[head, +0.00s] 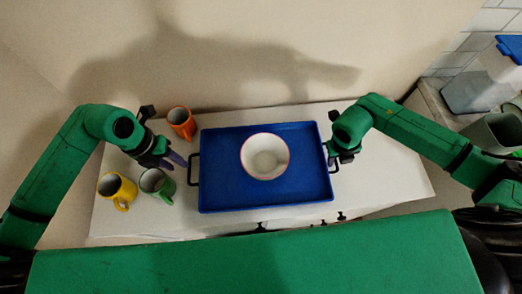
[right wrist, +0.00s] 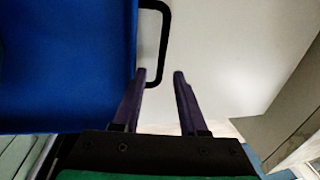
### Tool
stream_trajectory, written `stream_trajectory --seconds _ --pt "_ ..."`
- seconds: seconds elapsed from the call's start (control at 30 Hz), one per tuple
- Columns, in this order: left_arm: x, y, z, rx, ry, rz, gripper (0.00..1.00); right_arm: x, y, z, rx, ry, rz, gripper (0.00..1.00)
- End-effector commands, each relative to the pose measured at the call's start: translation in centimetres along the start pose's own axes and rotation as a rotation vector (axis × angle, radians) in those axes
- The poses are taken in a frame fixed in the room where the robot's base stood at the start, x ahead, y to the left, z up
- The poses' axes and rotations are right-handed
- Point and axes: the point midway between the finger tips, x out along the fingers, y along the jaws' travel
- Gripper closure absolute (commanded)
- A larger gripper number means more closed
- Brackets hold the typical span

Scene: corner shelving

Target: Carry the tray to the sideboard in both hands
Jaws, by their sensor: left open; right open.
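The blue tray (head: 222,185) lies flat on a white-topped surface, with a black handle at each short end. A white bowl with a pink rim (head: 265,156) stands on it. My left gripper (head: 178,163) is open, a little left of the tray's left handle (head: 193,169). My right gripper (head: 337,160) is at the tray's right end, by the right handle. In the right wrist view my right gripper (right wrist: 160,75) is open, with the outer bar of the black handle (right wrist: 165,45) between its fingertips or just beyond them. I cannot tell whether the fingers touch it.
An orange mug (head: 181,122), a yellow mug (head: 117,190) and a green mug (head: 156,184) stand left of the tray, close to my left gripper. The white top (head: 390,175) is clear on the right. A wall rises behind. Containers (head: 480,92) stand on a counter at far right.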

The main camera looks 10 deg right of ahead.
Motion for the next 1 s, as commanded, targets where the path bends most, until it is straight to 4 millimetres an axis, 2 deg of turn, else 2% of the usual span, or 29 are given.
stream_trajectory --seconds 0.2,0.4,0.53,1.0 --pt "0.0 0.0 0.0 0.000 0.000 0.000 0.58 -5.9 0.1 0.1 -0.004 -0.004 0.000 0.58" --pt "0.1 0.0 0.0 0.000 0.000 0.000 0.58 -10.0 0.1 0.1 -0.004 0.002 0.001 0.58" --pt "0.1 0.0 0.0 0.000 0.000 0.000 0.58 -10.8 0.2 0.0 -0.005 0.004 0.001 0.58" --pt "0.1 0.0 0.0 0.000 0.000 0.000 0.58 -10.7 0.2 0.0 -0.004 0.005 0.001 0.58"
